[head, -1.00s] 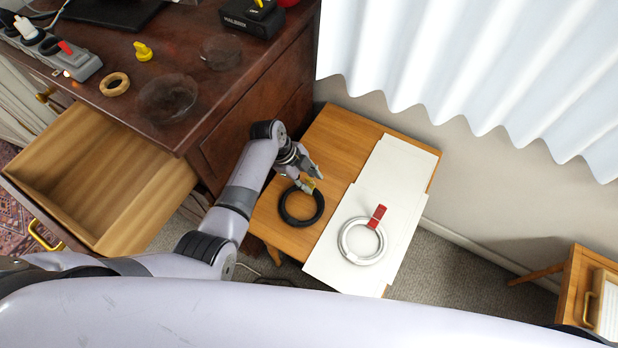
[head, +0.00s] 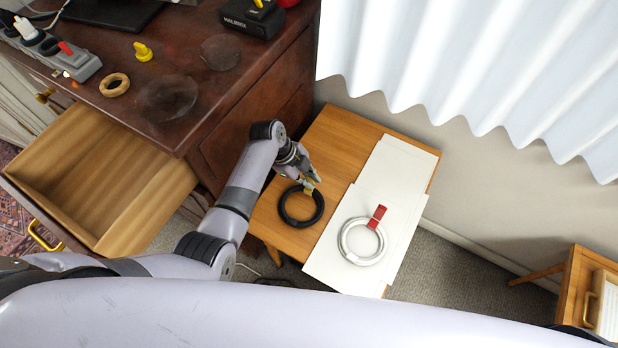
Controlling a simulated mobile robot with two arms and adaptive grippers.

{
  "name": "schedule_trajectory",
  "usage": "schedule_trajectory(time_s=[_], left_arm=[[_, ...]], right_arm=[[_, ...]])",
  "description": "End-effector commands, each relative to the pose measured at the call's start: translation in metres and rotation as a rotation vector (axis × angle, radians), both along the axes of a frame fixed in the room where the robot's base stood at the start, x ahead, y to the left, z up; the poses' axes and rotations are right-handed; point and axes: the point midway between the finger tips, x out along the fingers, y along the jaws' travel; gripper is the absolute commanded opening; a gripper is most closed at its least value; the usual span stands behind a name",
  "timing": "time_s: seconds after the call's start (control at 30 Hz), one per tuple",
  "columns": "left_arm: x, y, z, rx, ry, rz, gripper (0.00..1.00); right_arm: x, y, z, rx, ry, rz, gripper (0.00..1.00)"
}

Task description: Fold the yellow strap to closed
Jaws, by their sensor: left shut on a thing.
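The yellow strap (head: 308,188) is a small piece at the top edge of a black ring-shaped coil (head: 301,205), which lies on the wooden side table. My left gripper (head: 309,180) comes in from the upper left and is shut on the strap at the coil's upper side. The fingers partly hide the strap, and I cannot tell how far it is folded. My right gripper is not in view.
A white coil (head: 362,241) with a red strap (head: 376,216) lies on white sheets (head: 396,180) on the side table (head: 335,140). A dark dresser (head: 215,95) with an open, empty drawer (head: 95,175) stands left. A curtain (head: 470,70) hangs behind.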

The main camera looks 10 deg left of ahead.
Motion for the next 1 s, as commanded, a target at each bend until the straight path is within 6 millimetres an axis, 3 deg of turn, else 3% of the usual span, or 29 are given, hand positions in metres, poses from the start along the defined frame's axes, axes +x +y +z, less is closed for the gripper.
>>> schedule_trajectory(time_s=[0.47, 0.7, 1.0], left_arm=[[-0.007, 0.002, -0.004, -0.011, -0.03, -0.001, 0.0], [-0.015, 0.005, -0.009, -0.044, -0.138, -0.003, 0.0], [-0.024, 0.008, -0.023, -0.111, -0.356, -0.007, 0.0]], right_arm=[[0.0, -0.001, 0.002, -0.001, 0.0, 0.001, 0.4], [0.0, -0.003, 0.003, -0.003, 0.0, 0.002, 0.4], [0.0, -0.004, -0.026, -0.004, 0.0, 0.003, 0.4]])
